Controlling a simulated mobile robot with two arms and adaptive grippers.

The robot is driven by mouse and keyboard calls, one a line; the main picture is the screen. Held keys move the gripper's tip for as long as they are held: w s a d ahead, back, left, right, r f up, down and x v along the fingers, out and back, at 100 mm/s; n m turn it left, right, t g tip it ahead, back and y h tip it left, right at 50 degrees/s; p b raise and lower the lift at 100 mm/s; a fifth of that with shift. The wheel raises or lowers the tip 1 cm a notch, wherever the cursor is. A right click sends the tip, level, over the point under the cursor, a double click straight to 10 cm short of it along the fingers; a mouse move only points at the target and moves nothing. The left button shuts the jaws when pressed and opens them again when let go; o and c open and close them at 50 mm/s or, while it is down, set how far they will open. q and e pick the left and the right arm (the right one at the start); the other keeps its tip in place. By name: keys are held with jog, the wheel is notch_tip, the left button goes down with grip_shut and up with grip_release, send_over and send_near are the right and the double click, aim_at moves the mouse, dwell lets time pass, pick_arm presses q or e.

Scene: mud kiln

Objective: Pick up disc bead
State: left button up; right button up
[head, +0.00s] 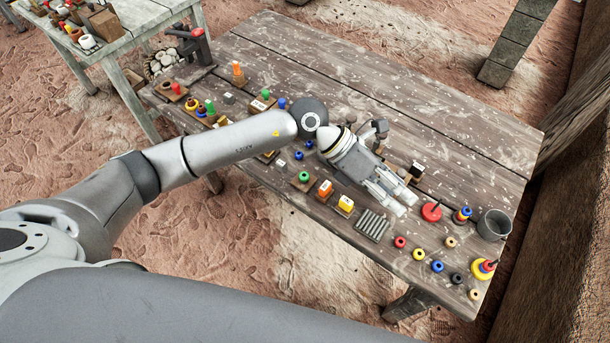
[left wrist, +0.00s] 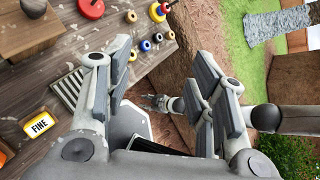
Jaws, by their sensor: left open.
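Small round beads lie loose on the wooden table near its front right: a red one (head: 400,242), a yellow one (head: 419,254), a blue one (head: 437,265), a black one (head: 456,278) and tan ones (head: 450,242). I cannot tell which is the disc bead.
A grey ridged tray (head: 373,224) lies below the gripper. A red disc with a peg (head: 432,211), a metal cup (head: 494,225) and stacked rings (head: 483,269) stand at the right. Labelled blocks (head: 345,204) line the front edge. The table's back right is clear.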

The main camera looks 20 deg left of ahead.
pick_arm(q)
jog(key=w+a+f+m+y, duration=0.1)
jog(key=w+a+f+y, duration=0.15)
jog(key=a, duration=0.25)
jog(key=w+a+f+m+y, duration=0.1)
jog(key=a+f+y, duration=0.1)
jog(key=a+y, duration=0.25)
jog(key=t+y, duration=0.2)
jog(key=y, duration=0.2)
send_near(303, 177)
notch_tip(303, 177, down, 3)
jog(key=shift+w+r+p, duration=0.1)
jog(key=shift+w+p, duration=0.1)
jog(key=shift+p, duration=0.35)
jog(key=shift+w+f+p, duration=0.1)
jog(key=shift+f+p, duration=0.4)
jog(key=shift+f, duration=0.4)
jog(key=f, duration=0.2)
jog(key=f+p, duration=0.1)
jog(key=f, duration=0.1)
jog(key=shift+w, duration=0.3)
jog(key=c, duration=0.8)
